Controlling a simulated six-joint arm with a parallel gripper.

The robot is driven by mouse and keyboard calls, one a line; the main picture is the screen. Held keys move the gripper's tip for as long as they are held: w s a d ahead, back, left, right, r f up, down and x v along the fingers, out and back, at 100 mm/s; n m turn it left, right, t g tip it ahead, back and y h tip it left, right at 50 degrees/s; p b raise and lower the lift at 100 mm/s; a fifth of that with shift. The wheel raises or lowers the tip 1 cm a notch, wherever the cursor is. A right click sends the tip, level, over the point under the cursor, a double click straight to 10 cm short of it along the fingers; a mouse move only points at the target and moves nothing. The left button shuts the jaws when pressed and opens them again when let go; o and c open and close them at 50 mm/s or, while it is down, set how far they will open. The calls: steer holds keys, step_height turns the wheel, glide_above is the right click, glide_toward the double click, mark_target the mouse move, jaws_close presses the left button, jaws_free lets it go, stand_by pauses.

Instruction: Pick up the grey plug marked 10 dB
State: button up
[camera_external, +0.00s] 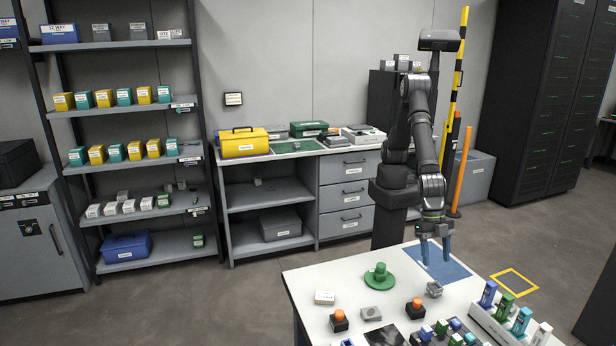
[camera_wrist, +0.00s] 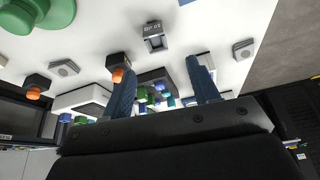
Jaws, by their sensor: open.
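A small grey plug (camera_external: 434,289) stands on the white table in front of the blue mat. My gripper (camera_external: 435,256) points down over the blue mat (camera_external: 438,266), beyond the plug in the external view. In the wrist view my gripper (camera_wrist: 160,70) shows two blue fingers spread apart with nothing held between them.
A green knob (camera_external: 379,276), a grey block (camera_external: 372,313) and black boxes with orange buttons (camera_external: 415,308) stand left of the plug. A white rack (camera_external: 495,316) with several coloured plugs stands to the right. Several small coloured pieces (camera_external: 447,332) sit at the front.

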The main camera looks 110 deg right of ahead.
glide_above(435, 288)
steer(key=d, duration=0.2)
steer(key=f, duration=0.4)
steer(key=shift+s+a+f, duration=0.2)
steer(key=shift+s+f, duration=0.05)
steer(key=shift+s, duration=0.05)
steer(key=shift+x, duration=2.5)
steer(key=shift+w+d+f, duration=0.1)
steer(key=shift+w+d, duration=0.05)
steer(key=shift+d, duration=0.05)
steer(key=c, duration=1)
